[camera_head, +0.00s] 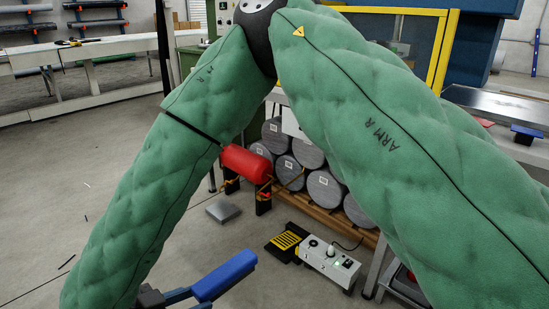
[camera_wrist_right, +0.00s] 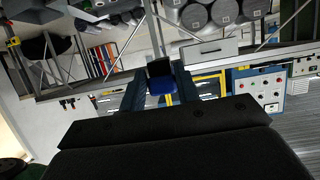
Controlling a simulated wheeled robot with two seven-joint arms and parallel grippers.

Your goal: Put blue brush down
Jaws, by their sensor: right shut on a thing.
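My right arm, in green padding marked ARM R, fills much of the head view and bends down to the bottom edge. My right gripper (camera_head: 180,295) is only partly in view there, cut off by the frame's bottom edge. The blue brush (camera_head: 225,275) shows as a bright blue bar at the gripper, above the floor. In the wrist view the brush (camera_wrist_right: 161,87) appears as a small blue block with a dark upper part, between the blue-grey fingers of my gripper (camera_wrist_right: 160,96). The gripper is shut on it. Its bristles cannot be made out. My left gripper is not in view.
A red cylinder (camera_head: 246,163) sits on dark supports beside several grey drums (camera_head: 325,188). A white control box (camera_head: 330,264) and a black-yellow pedal (camera_head: 286,240) are on the floor. A blue-and-dark block (camera_head: 526,130) lies on the right-hand table. Floor at left is mostly clear.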

